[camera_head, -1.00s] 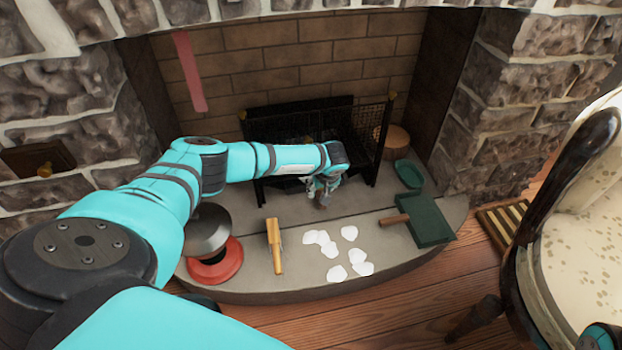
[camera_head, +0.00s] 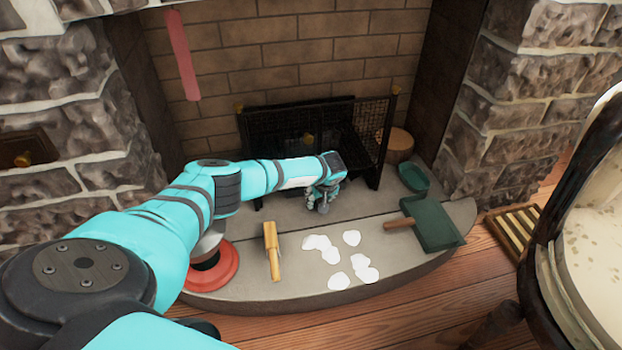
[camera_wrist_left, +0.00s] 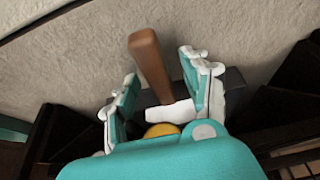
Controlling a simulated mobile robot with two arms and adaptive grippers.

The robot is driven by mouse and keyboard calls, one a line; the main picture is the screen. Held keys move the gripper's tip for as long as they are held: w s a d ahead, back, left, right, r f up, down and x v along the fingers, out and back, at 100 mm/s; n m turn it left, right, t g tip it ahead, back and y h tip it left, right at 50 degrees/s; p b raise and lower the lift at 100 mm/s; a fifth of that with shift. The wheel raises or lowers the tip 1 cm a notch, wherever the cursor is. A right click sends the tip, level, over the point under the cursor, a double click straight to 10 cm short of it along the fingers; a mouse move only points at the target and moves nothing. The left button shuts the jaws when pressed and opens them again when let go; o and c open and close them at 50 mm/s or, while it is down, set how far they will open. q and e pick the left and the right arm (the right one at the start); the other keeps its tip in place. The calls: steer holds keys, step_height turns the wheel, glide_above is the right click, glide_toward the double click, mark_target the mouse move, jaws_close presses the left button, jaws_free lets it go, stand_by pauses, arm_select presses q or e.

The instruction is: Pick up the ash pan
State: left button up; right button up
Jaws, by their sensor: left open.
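A brown wooden handle (camera_wrist_left: 153,65) shows in the left wrist view, running up from a dark grey body (camera_wrist_left: 235,82); this looks like the ash pan at the front of the black fire grate (camera_head: 365,140). Most of it is hidden by my gripper, and my arm covers it in the head view. My left gripper (camera_head: 322,203) is low over the hearth just in front of the grate. Its fingers in the wrist view (camera_wrist_left: 160,78) are open, one on each side of the handle's base. I cannot tell whether they touch it. My right gripper is not in view.
On the stone hearth (camera_head: 300,288) lie a green dustpan (camera_head: 437,224) with a wooden handle, several white pieces (camera_head: 329,252), a wooden-handled tool (camera_head: 271,250), a red round base (camera_head: 212,270) and a green dish (camera_head: 413,177). A chair (camera_head: 585,230) stands at right.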

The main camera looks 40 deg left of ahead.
arm_select(q)
steer(key=shift+f, duration=0.1)
stand_by(0.3)
jaws_close()
